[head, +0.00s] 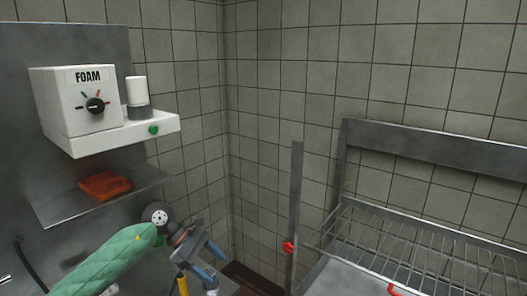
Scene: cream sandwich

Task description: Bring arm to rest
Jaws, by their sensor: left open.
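My left arm (115,262), in a green padded sleeve, comes in from the lower left of the head view. My left gripper (214,268) is at its end, low in the view and left of the middle. Its two blue-grey fingers are apart, and I see nothing held between them. It is below and to the right of the metal shelf (60,208), apart from it in the picture. My right gripper is not in view.
A white FOAM machine (75,115) with a black dial is at upper left, a white-topped canister (137,92) beside it. An orange-red object (105,185) lies on the shelf. A wire rack (420,255) with an upright metal post (295,200) stands right. Tiled walls close the back.

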